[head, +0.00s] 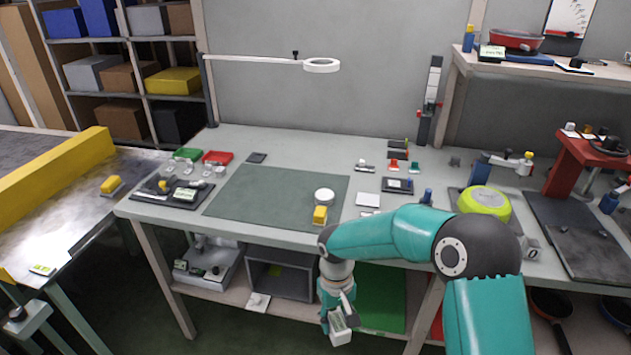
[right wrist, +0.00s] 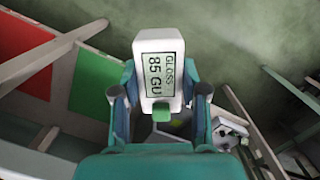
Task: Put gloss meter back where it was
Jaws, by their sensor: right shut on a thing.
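The gloss meter (right wrist: 160,65) is a small white device with a display reading "GLOSS 85 GU" and a green part below it. My right gripper (right wrist: 159,85) is shut on it, a finger on each side. In the head view the right gripper (head: 336,312) hangs below the front edge of the workbench (head: 160,214), pointing down. The gloss meter (head: 341,337) shows at its tip, clear of the bench and partly hidden. My left gripper is not in either view.
A lower shelf holds a grey open box (head: 282,275). A lime-green round thing (head: 484,202) stands at right.

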